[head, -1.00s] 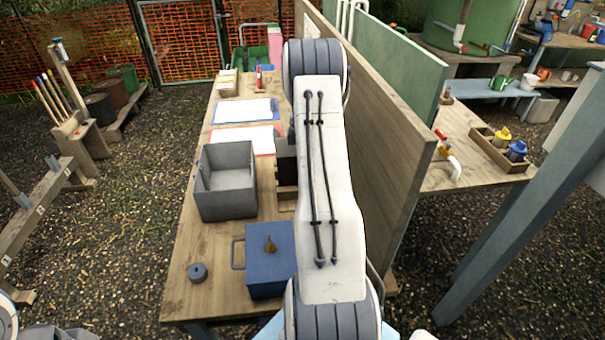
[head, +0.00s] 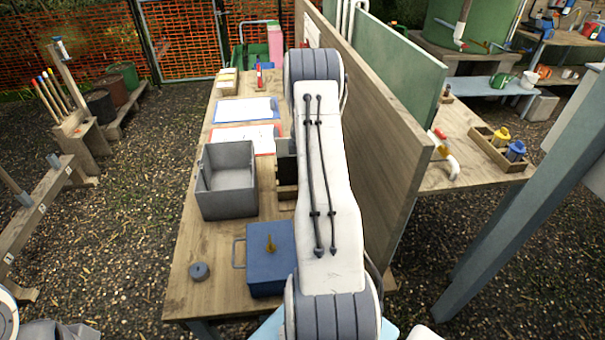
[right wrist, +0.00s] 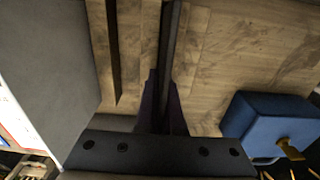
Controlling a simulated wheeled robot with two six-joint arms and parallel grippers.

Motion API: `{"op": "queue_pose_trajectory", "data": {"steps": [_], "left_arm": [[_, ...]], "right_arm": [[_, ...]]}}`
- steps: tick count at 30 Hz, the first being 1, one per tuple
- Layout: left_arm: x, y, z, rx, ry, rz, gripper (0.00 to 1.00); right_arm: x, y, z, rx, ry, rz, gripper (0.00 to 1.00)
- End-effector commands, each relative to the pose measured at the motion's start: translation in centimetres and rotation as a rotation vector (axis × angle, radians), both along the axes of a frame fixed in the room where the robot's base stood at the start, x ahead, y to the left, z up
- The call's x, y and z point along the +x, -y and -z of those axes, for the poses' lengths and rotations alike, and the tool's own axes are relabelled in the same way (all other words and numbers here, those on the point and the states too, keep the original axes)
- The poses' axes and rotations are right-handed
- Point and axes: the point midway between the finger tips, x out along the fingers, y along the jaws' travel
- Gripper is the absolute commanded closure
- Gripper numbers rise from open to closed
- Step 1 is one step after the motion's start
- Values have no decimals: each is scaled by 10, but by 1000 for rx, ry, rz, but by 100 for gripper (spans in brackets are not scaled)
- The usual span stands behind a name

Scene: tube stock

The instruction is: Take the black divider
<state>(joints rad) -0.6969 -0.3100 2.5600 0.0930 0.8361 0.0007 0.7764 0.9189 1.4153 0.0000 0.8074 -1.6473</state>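The black divider (right wrist: 172,40) shows in the right wrist view as a dark, narrow strip running up from between my right gripper's fingers (right wrist: 161,88). The fingers lie on either side of it; whether they press on it is too dark to tell. A second dark strip (right wrist: 113,50) runs parallel to its left over the wood. In the head view, dark panels (head: 287,173) show just right of the grey bin, partly hidden by my right arm. The right gripper is hidden there. My left gripper is not in view.
The open grey bin (head: 228,203) stands left of the dark panels. A blue lidded box (head: 268,278) with a brass knob and a grey disc (head: 199,271) are nearer. Papers (head: 243,110) lie behind. A tall wooden partition (head: 385,150) edges the bench on the right.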

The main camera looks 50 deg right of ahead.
Motion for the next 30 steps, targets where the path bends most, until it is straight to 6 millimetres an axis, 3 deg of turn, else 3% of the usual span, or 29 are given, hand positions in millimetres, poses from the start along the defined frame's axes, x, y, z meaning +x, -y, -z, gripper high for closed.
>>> {"op": "queue_pose_trajectory", "data": {"steps": [8,14,23,30], "left_arm": [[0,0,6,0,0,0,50],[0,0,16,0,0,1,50],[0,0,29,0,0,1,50],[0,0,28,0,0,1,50]], "right_arm": [[1,1,-19,-3,3,0,100],[1,1,-57,-5,5,0,100],[1,1,-147,-7,7,0,100],[1,1,-220,-5,5,0,100]]}}
